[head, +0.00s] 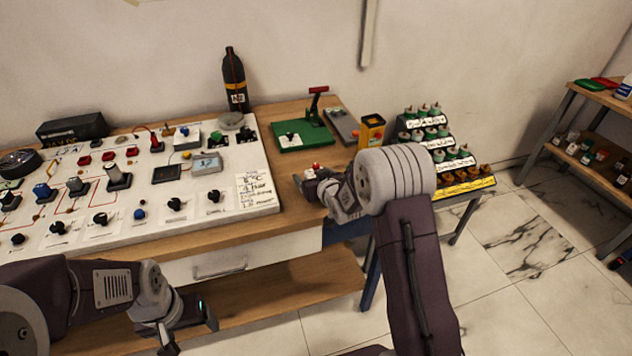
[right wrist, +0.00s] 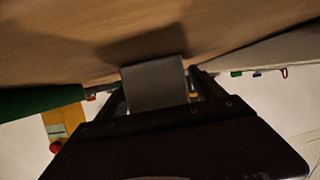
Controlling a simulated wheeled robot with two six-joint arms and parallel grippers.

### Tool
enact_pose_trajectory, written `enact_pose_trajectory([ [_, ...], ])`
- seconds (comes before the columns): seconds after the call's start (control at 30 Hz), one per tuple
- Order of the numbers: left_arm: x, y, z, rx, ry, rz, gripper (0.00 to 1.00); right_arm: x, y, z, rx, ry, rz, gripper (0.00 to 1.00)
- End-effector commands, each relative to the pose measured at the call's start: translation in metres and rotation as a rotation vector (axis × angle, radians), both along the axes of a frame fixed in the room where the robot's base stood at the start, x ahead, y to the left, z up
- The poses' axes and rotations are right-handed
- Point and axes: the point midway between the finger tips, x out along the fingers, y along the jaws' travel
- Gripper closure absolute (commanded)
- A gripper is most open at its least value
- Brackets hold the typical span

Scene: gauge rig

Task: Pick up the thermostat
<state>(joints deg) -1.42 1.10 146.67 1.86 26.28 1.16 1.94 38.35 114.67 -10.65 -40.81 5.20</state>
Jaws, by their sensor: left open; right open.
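A small light-grey box with a bluish display (head: 207,163), which looks like the thermostat, sits on the white panel, right of a dark square unit. My right gripper (head: 308,184) is open over the wooden bench, right of the panel and apart from the box. A grey block (right wrist: 155,85) shows between its jaws in the right wrist view; I cannot tell what it is. My left gripper (head: 190,326) is open, low in front of the bench and away from the panel.
The white panel (head: 130,228) carries several knobs and switches. A dark bottle (head: 234,82) stands behind it. A green board with a red lever (head: 303,135) and a yellow box (head: 372,131) stand behind my right gripper. A tiered rack (head: 440,150) is at the right.

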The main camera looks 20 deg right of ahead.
Motion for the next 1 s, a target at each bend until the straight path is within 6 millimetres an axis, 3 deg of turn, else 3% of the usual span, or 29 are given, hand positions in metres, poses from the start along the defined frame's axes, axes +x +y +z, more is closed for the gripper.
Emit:
enact_pose_trajectory([
  [0.1,0.000,0.000,0.000,0.000,0.000,0.000,0.22,0.000,0.000,0.000,0.000,0.000,0.000,0.22],
  [0.3,0.000,0.000,0.000,0.000,0.000,0.000,0.22,0.000,0.000,0.000,0.000,0.000,0.000,0.77],
  [0.37,0.000,0.000,0.000,0.000,0.000,0.000,0.22,-0.001,0.000,0.000,0.000,0.000,0.000,0.94],
  [0.4,0.000,0.000,0.000,0.000,0.000,0.000,0.22,0.000,0.000,0.001,0.000,-0.002,0.000,0.97],
  [0.67,0.000,0.000,0.001,0.000,0.000,0.000,0.22,0.000,0.000,0.004,0.000,-0.002,0.000,0.97],
  [0.93,0.000,0.000,0.008,0.000,0.000,0.000,0.22,0.000,0.000,0.047,-0.001,-0.007,-0.001,0.97],
  [1.0,0.000,0.000,0.011,0.000,0.000,0.000,0.22,0.007,-0.016,0.054,0.001,-0.005,-0.004,0.97],
])
